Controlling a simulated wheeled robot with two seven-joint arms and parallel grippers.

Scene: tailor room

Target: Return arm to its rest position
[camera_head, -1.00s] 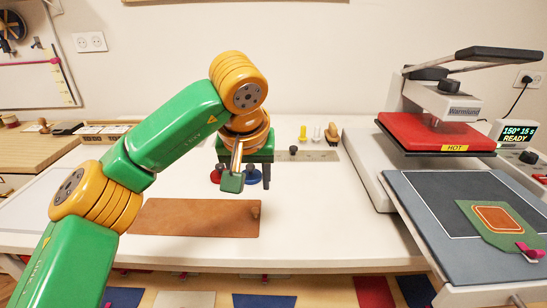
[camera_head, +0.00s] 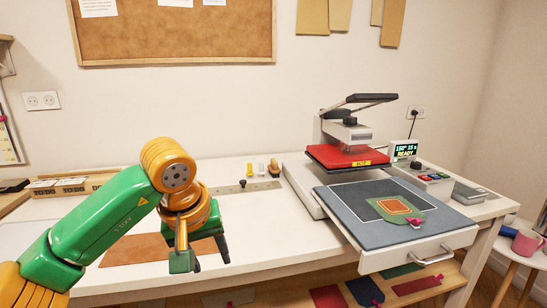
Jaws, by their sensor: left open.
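My left arm comes in from the left, green and orange. My left gripper (camera_head: 203,262) is open and empty, with its dark fingers pointing down above the brown leather mat (camera_head: 130,250) on the white table (camera_head: 262,228). The arm hides part of the mat. My right gripper is not in view.
A heat press with a raised red plate (camera_head: 335,157) stands right of centre. Its pulled-out grey bed (camera_head: 350,212) bears a green patch (camera_head: 404,203) with an orange square and a pink clip. A pink mug (camera_head: 526,242) stands on a stool at the right.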

